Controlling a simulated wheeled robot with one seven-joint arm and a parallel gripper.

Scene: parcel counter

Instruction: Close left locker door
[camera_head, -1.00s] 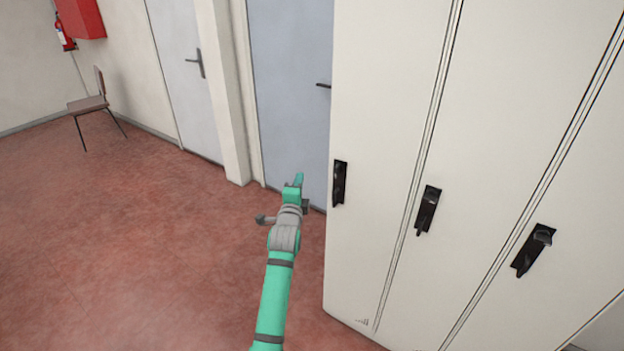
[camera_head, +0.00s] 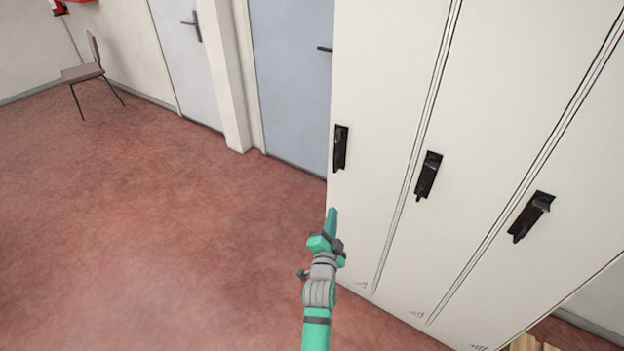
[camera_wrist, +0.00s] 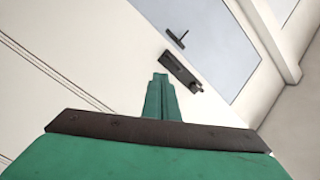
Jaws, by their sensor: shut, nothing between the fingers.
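The left locker door (camera_head: 378,90) is a tall off-white panel with a black handle (camera_head: 340,148) near its left edge. It looks flush with the doors beside it, though I cannot tell whether a small gap is left. My green gripper (camera_head: 332,214) is at the lower left part of this door, below the handle. Its fingers are shut and hold nothing. In the wrist view the shut fingertips (camera_wrist: 160,80) point toward the white door (camera_wrist: 95,50), just left of its black handle (camera_wrist: 182,72). I cannot tell whether they touch the door.
The middle locker door (camera_head: 470,130) and the right locker door (camera_head: 570,150) have black handles and look shut. Behind the lockers is a blue-grey room door (camera_head: 290,80). A chair (camera_head: 84,73) stands at the far left. The red floor (camera_head: 150,230) left of the lockers is clear.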

